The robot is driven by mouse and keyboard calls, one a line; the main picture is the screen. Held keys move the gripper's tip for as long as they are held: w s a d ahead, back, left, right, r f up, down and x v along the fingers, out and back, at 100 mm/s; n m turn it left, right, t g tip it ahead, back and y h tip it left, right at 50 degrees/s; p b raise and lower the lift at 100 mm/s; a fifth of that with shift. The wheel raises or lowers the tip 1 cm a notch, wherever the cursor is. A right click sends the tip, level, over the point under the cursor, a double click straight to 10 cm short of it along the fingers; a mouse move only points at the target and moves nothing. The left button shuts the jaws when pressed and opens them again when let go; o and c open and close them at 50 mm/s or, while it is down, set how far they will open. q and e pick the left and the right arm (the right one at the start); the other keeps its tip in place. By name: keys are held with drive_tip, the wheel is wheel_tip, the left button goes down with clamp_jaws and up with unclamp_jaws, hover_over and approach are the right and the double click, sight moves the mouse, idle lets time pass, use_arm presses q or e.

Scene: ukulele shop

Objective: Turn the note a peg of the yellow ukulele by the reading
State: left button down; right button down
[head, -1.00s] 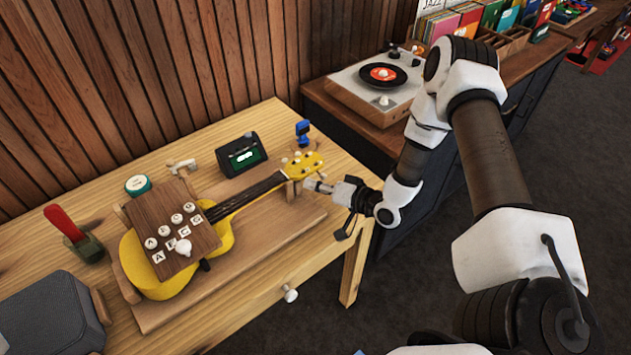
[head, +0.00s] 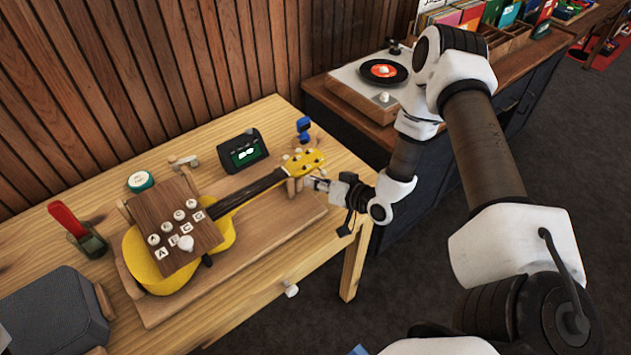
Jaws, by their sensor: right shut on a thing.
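The yellow ukulele (head: 222,236) lies on a wooden cradle board on the table, its headstock pointing to the upper right. Small light pegs stand out around the headstock. A brown board with several white knobs and letter tiles, A among them (head: 161,254), covers part of its body. A dark tuner (head: 241,153) stands behind the neck; its lit screen shows a pale mark too small to read. My right gripper (head: 313,183) is at the near side of the headstock, shut on a peg there; its fingertips hide the peg. My left gripper is out of view.
A green-lidded tin (head: 140,181), a small metal piece (head: 184,162) and a blue clip (head: 303,130) lie behind the ukulele. A red-handled tool (head: 67,222) and a grey speaker (head: 50,312) are at left. A record player (head: 345,92) stands beyond the table.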

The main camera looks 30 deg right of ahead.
drive_tip(key=c, duration=1.2)
unclamp_jaws()
drive_tip(key=shift+f, duration=0.1)
drive_tip(key=shift+c, duration=0.2)
